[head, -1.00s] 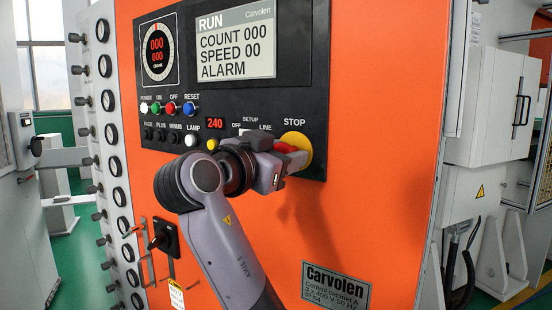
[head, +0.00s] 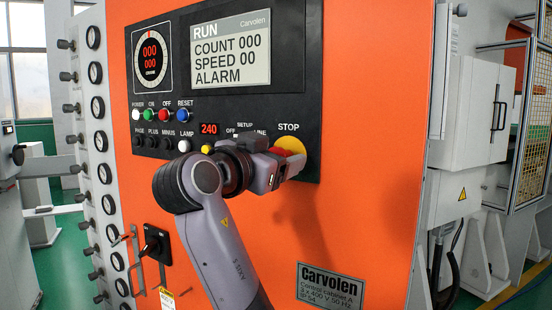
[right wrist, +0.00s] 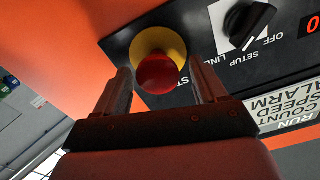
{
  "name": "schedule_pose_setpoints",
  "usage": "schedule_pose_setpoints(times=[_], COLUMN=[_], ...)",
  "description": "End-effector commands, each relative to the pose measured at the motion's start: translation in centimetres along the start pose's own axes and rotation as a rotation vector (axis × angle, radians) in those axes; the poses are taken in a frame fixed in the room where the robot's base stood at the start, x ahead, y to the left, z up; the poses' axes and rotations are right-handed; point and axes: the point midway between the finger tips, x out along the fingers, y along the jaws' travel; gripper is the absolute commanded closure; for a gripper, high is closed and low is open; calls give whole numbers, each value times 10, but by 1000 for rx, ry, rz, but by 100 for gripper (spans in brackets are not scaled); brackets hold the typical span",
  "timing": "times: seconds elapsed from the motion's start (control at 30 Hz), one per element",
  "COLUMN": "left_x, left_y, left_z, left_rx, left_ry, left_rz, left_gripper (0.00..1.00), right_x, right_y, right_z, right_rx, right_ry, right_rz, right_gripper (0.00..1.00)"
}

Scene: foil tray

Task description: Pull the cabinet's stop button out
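The stop button has a red knob (right wrist: 157,74) and a yellow base ring (right wrist: 160,45). In the head view the red knob (head: 291,148) is partly hidden by my right gripper (head: 288,166), under the STOP label at the right of the black panel. In the right wrist view my right gripper (right wrist: 162,76) is open, with one finger on each side of the knob. A gap shows at the right-hand finger; the left-hand finger is very close to the knob, and I cannot tell whether it touches. My left gripper is not in view.
The setup selector knob (right wrist: 250,24) sits beside the stop button on the black panel (head: 305,100). The orange cabinet face (head: 370,120) is clear to the right. A black rotary switch (head: 157,243) and a column of gauges (head: 100,140) are at the left.

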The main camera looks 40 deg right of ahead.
Motion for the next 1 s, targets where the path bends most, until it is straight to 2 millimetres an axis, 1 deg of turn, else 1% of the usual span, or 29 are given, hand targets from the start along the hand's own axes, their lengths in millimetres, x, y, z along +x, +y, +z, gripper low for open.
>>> schedule_pose_setpoints(times=[0.27, 0.37, 0.6, 0.7, 0.83, 1.0], left_x=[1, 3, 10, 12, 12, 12], left_y=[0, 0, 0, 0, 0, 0], left_z=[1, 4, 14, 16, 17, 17], left_rx=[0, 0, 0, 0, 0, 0], left_ry=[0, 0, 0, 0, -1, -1], left_rz=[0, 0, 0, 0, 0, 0], left_gripper=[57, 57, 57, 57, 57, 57], right_x=[-2, -11, -51, -63, -71, -72], right_y=[0, 0, 0, 0, 0, 0], right_z=[3, 4, 4, 3, 2, 1], right_rx=[-4, -4, -3, -3, -2, -3], right_ry=[-6, -6, -6, -6, -3, -3], right_rz=[2, 0, -2, -1, 0, 1], right_gripper=[29, 29, 29, 29, 29, 29])
